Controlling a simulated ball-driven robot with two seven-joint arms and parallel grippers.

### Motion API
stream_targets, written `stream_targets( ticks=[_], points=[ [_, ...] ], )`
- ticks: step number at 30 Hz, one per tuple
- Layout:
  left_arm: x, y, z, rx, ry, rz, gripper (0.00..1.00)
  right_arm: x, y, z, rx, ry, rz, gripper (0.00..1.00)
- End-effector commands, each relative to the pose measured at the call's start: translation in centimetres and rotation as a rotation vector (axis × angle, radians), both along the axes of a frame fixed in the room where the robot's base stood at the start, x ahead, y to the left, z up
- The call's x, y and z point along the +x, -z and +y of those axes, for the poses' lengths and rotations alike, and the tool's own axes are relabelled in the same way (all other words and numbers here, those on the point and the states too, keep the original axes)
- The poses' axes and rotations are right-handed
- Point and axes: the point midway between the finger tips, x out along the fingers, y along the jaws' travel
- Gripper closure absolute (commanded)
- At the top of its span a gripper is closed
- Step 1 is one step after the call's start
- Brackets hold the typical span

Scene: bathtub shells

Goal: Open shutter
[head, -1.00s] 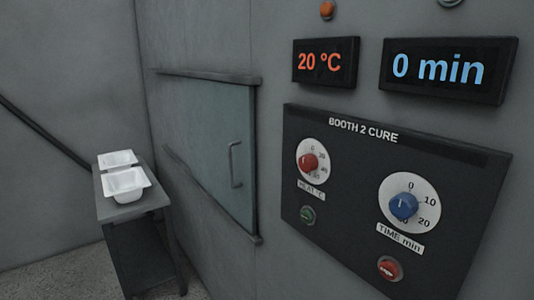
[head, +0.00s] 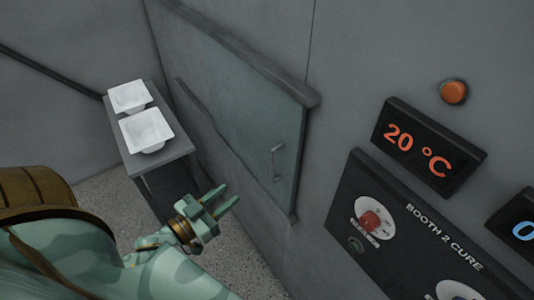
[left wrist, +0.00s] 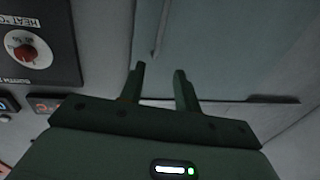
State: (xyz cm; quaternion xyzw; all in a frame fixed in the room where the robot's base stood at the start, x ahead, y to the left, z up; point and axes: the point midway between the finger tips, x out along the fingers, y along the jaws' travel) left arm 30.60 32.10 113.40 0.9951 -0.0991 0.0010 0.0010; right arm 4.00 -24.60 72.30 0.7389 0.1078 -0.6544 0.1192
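The shutter (head: 235,110) is a grey-green sliding panel in the wall, set between an upper and a lower rail. It covers the opening behind it. Its grey bar handle (head: 274,161) is near its right edge; the handle also shows in the left wrist view (left wrist: 158,30). My left gripper (head: 231,197) is open and empty, in front of the wall, to the left of and below the handle and apart from it. In the left wrist view my left gripper (left wrist: 159,78) has its two fingers spread with the shutter beyond them. My right gripper is not in view.
A small table (head: 178,149) with two white shells (head: 146,131) stands at the left by the wall. The dark control panel (head: 356,190) with its red knob (head: 370,220) is right of the shutter. A temperature display (head: 430,146) reads 20 °C.

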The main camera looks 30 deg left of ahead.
Motion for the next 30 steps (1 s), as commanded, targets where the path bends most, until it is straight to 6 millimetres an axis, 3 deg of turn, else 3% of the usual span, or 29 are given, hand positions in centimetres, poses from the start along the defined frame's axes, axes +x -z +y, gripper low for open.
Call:
stream_targets(
  ticks=[12, 18, 23, 30],
  points=[
    [9.7, 0.0, -1.9, 0.001, -0.003, -0.001, 0.67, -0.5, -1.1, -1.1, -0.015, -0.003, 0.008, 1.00],
    [13.4, 0.2, -2.6, 0.000, -0.003, 0.002, 0.67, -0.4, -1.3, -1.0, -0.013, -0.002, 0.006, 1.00],
    [14.8, 0.2, -2.9, 0.001, -0.002, 0.002, 0.67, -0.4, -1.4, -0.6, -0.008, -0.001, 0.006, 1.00],
    [15.1, 0.3, -3.0, 0.002, -0.002, 0.004, 0.67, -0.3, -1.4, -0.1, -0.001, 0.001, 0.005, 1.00]
  ],
)
